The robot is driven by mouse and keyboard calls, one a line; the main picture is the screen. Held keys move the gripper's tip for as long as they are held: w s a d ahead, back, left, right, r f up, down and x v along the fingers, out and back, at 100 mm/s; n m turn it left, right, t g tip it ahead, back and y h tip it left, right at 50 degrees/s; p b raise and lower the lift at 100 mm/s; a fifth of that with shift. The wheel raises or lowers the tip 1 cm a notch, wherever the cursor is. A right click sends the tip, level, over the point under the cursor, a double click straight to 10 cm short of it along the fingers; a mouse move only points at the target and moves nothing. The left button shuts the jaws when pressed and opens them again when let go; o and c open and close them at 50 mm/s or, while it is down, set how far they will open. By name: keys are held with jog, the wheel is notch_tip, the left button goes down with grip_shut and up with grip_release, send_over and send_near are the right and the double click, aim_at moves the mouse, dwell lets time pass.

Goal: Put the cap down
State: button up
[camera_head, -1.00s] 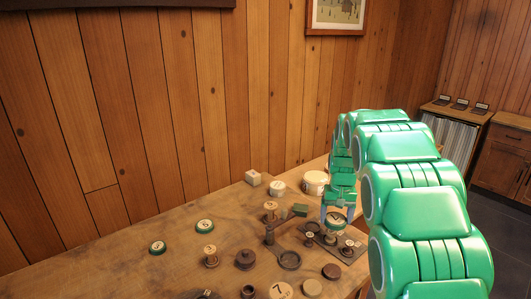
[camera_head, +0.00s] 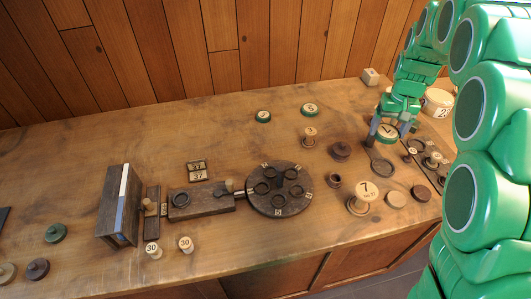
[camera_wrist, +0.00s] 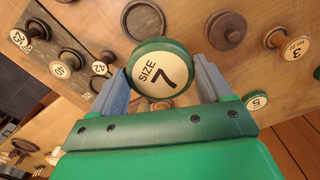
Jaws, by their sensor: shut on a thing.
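The cap (camera_wrist: 161,69) is a round disc with a green rim and a cream face reading "SIZE 7". My gripper (camera_wrist: 161,80) is shut on it, one grey finger at each side. In the head view the cap (camera_head: 386,132) is between my fingertips (camera_head: 386,128), near a dark ring-shaped holder (camera_head: 382,167). The holder also shows in the wrist view (camera_wrist: 143,20), just beyond the cap. I cannot tell how high the cap is above the table. Two other green-rimmed discs (camera_head: 310,109) (camera_head: 263,116) lie on the table to the left.
A dark board with small spools (camera_head: 432,160) is right of my gripper. A large "7" spool (camera_head: 363,196), a "3" spool (camera_head: 309,136) and dark knobs (camera_head: 340,150) stand nearby. A dark round turntable (camera_head: 279,190) is farther left. The back-left tabletop (camera_head: 150,140) is clear.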

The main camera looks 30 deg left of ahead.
jog(key=s+a+r+n, duration=0.1)
jog(key=s+a+n, duration=0.5)
jog(key=s+a, duration=1.15)
jog(key=s+a+n, duration=0.3)
jog(key=s+a, duration=0.2)
jog(key=s, duration=0.4)
jog(key=s+a+n, duration=0.3)
jog(key=s+a, duration=0.2)
jog(key=s, duration=0.3)
send_over(227, 166)
jog(key=shift+w+f, duration=0.1)
jog(key=shift+f, duration=5.9)
jog(key=o, duration=1)
jog(key=shift+f, duration=0.1)
jog(key=shift+c, duration=0.2)
